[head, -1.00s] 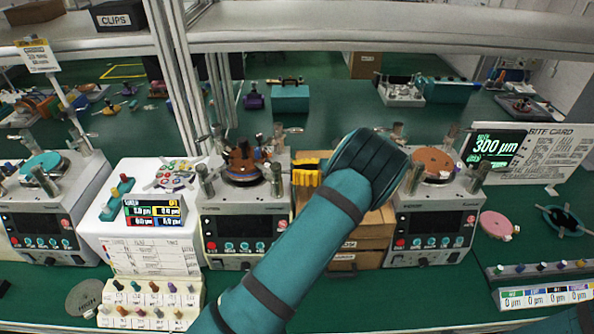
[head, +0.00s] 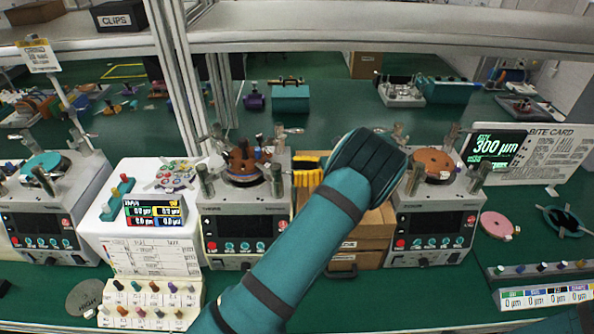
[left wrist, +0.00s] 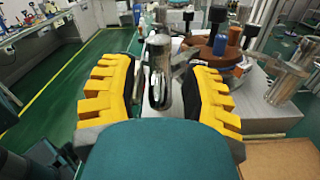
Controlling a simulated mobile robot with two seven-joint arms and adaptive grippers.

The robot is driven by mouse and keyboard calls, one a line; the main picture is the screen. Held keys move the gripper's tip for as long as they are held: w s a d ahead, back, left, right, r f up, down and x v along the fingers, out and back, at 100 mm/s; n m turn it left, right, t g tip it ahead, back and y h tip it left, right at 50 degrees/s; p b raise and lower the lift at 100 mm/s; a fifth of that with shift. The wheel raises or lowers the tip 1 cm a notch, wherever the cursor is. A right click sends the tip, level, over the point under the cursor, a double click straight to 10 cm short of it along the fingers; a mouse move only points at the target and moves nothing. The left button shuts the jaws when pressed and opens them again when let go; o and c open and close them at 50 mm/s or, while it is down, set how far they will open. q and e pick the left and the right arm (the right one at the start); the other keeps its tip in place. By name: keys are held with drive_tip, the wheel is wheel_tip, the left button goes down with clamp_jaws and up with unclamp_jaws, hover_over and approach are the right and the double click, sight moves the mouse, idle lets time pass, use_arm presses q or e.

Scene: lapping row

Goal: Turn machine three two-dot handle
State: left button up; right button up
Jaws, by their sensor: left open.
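The middle lapping machine (head: 246,222) carries a brown disc (head: 243,178) with metal posts and small lever handles around it. My left gripper (head: 307,179) is at this machine's right side, beside its right front post (head: 277,181). In the left wrist view my left gripper (left wrist: 160,80) is open. An upright metal post (left wrist: 158,52) with a side lever (left wrist: 186,60) stands between its yellow fingers, with gaps on both sides. The brown disc (left wrist: 200,48) is just right of it. I cannot make out dot marks on any handle. My right gripper is not in view.
A right machine (head: 431,222) with an orange-brown disc and a left machine (head: 52,228) with a teal disc flank it. Brown boxes (head: 362,242) stand under my left forearm. A white unit (head: 150,215) with a small display is left of the middle machine.

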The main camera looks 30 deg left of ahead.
use_arm(q)
wheel_tip(320, 180, up, 10)
drive_tip(key=shift+f, duration=0.1)
idle(0.8)
